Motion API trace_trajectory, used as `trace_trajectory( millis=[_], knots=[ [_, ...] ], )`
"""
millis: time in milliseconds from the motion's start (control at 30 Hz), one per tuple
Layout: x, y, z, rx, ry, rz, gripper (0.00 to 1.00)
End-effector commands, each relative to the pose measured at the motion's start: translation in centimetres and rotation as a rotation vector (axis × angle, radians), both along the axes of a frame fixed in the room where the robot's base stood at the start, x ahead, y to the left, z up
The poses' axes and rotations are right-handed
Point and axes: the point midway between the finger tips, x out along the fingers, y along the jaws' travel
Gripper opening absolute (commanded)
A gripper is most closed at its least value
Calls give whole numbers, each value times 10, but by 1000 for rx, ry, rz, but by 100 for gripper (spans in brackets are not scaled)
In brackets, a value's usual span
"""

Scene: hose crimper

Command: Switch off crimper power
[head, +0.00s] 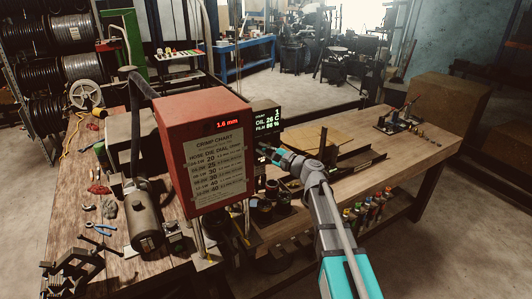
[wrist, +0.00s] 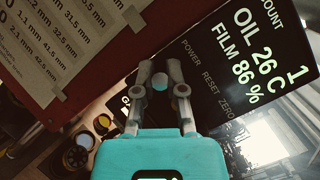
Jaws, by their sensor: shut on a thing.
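The crimper (head: 203,150) is a red box with a crimp chart and a lit red readout of 1.6 mm. Its black control panel (head: 265,118) is lit at its right side and shows oil 26 C and film 86 %. In the wrist view the panel (wrist: 250,60) carries the printed words POWER, RESET and ZERO. My gripper (head: 263,149) reaches the lower part of this panel. The switch's position cannot be told.
A wooden bench (head: 75,220) holds pliers, gloves and a dark cylinder (head: 144,220) left of the crimper. Dark round dies (head: 275,190) stand below the panel. The bench's right part (head: 400,160) is mostly clear. Hose reels stand at the back left.

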Motion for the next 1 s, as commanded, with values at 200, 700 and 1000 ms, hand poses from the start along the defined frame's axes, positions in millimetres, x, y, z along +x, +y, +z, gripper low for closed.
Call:
trace_trajectory(
  millis=[200,700,1000],
  knots=[
    [3,0,-11,77,-107,-3,0],
    [4,1,-18,245,-356,-2,0],
    [4,1,-17,293,-427,-2,0]
  ],
)
